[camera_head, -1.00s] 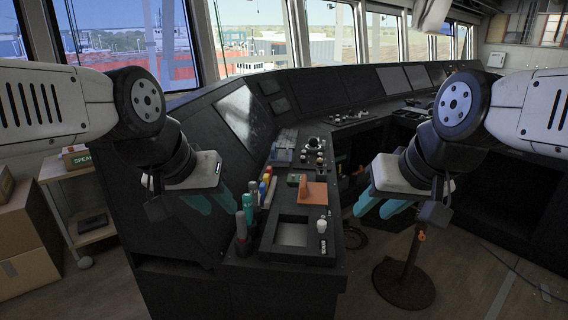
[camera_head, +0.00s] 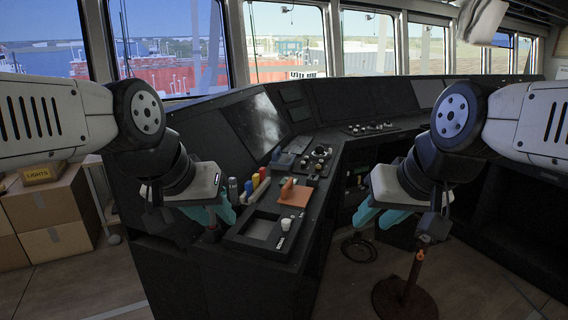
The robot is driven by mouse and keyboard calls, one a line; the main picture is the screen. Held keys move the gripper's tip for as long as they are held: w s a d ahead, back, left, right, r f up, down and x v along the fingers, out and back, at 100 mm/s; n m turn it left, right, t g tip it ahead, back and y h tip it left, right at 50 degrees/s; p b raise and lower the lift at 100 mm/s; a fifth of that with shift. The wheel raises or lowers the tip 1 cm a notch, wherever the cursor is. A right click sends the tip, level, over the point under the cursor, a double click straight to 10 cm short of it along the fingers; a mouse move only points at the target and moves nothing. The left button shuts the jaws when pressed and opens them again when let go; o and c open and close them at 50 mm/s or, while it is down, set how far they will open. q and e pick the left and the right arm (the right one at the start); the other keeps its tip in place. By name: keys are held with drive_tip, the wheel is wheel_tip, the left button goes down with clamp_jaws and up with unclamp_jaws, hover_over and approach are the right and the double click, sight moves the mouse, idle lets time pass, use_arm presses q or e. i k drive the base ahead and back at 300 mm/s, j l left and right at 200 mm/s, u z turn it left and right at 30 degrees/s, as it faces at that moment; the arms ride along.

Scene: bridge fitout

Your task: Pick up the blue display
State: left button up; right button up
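A small blue-grey panel-like object (camera_head: 283,160) lies on the console top beyond the coloured pens; it looks like the blue display, but it is too small to be sure. My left gripper (camera_head: 213,213), with teal fingers, hangs at the left side of the console, left of and nearer than that object. Its fingers are apart with nothing seen between them. My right gripper (camera_head: 381,215) hangs to the right of the console top, over the floor side. Its fingers are also apart and empty. Neither gripper touches the blue-grey object.
The dark console (camera_head: 200,262) runs from the front to the back right. An orange block (camera_head: 295,195), a black tray (camera_head: 238,240) and upright markers (camera_head: 249,189) stand on it. A stool base (camera_head: 404,298) is at the lower right. Cardboard boxes (camera_head: 50,212) are at the left.

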sight(283, 157)
drive_tip(key=i+l+u, duration=0.1)
drive_tip(key=l, duration=0.3)
drive_tip(key=i+l+u, duration=0.1)
drive_tip(key=l, duration=0.3)
drive_tip(key=i+l+u, duration=0.15)
drive_tip(key=l, duration=0.25)
drive_tip(key=i+l+u, duration=0.1)
drive_tip(key=l, duration=0.35)
drive_tip(key=i+l+u, duration=0.25)
drive_tip(key=i+l, duration=0.35)
drive_tip(key=i+l+u, duration=0.25)
drive_tip(key=i+l, duration=0.75)
